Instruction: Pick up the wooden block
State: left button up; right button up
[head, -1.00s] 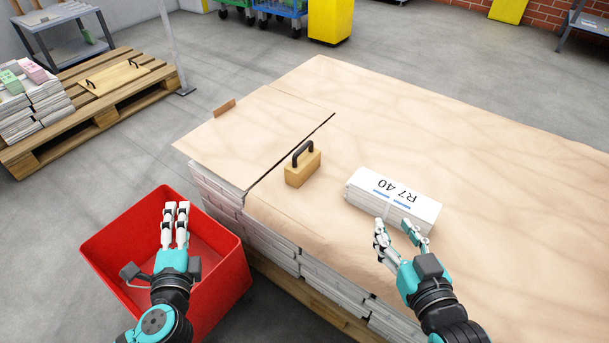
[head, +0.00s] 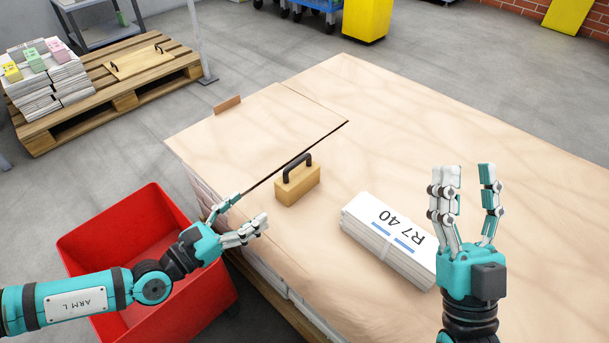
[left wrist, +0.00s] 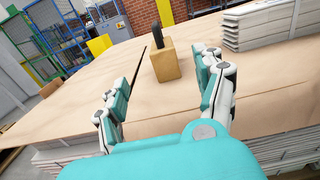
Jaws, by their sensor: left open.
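The wooden block (head: 298,185) with a black handle on top stands upright on the board-covered stack, beside the dark gap between two boards. In the left wrist view the block (left wrist: 165,66) is ahead, between the fingers and beyond their tips. My left gripper (head: 246,213) is open and empty, at the near edge of the stack, a short way left of the block and apart from it. My right gripper (head: 465,180) is open and empty, raised over the right part of the boards, fingers pointing up in the picture.
A bundle of papers marked "R7 40" (head: 385,238) lies right of the block. A red bin (head: 75,245) stands on the floor below my left arm. A small brown wooden piece (head: 227,104) sits at the far-left board edge. The boards behind the block are clear.

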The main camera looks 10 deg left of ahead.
pick_arm(q)
jog(key=p, duration=0.1)
send_near(298, 172)
jog(key=x, duration=0.4)
jog(key=shift+w, duration=0.2)
jog(key=shift+p+x, duration=0.3)
jog(key=shift+x, duration=2.5)
jog(key=shift+s, duration=0.1)
grip_shut()
pick_arm(e)
jog(key=w+f+g, duration=0.1)
jog(key=f+g, duration=0.1)
jog(key=w+f+g+h, duration=0.1)
jog(key=w+f, duration=0.1)
jog(key=f, duration=0.1)
jog(key=shift+w+a+g, duration=0.15)
jog(key=shift+w+g, duration=0.05)
jog(key=shift+g, duration=0.2)
pick_arm(q)
jog(key=shift+r, duration=0.1)
pick_arm(e)
jog(key=shift+h, duration=0.3)
